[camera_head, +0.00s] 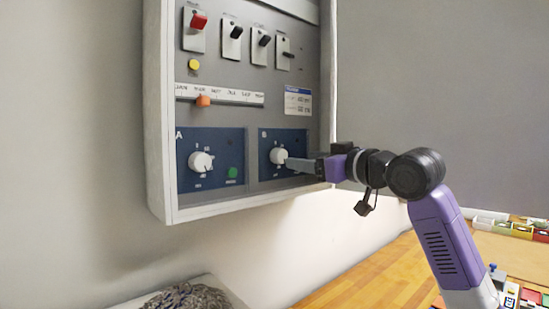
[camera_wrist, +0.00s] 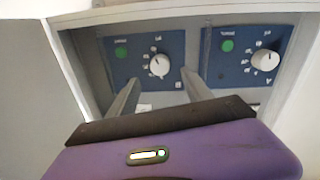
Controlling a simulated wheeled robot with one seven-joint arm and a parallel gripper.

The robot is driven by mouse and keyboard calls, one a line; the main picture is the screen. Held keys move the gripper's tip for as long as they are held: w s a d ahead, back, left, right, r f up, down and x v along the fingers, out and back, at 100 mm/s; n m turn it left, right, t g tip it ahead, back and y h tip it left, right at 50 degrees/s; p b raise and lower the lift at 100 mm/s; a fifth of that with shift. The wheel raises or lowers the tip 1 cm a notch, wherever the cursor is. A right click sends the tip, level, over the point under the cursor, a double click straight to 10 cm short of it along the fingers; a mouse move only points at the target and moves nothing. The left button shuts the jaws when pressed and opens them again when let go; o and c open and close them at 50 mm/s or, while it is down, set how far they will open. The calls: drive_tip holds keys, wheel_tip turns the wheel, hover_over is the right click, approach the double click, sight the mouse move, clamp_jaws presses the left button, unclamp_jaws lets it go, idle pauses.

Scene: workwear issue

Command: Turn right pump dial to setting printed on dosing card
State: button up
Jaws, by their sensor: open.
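The right pump dial (camera_head: 279,156) is a white knob on the blue plate marked B. In the wrist view this dial (camera_wrist: 159,65) appears on the left, with the picture turned over. My gripper (camera_head: 292,164) is open and close in front of it. In the wrist view the fingers (camera_wrist: 161,78) point at the dial, one towards each side; I cannot tell whether they touch it. A white card with a blue header (camera_head: 297,102), apparently the dosing card, is above plate B; its print is too small to read. The dial's exact setting is unclear.
The left dial (camera_head: 201,162) on plate A has a green button (camera_head: 232,172) beside it. Above are an orange slider (camera_head: 203,100), a yellow button (camera_head: 194,64), a red switch (camera_head: 198,21) and several black switches. The cabinet's raised frame (camera_head: 250,201) edges the panel.

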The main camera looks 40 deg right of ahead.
sight(283, 157)
drive_tip(key=w+p, duration=0.2)
drive_tip(key=w, duration=0.6)
drive_tip(key=shift+w+d, duration=0.1)
clamp_jaws()
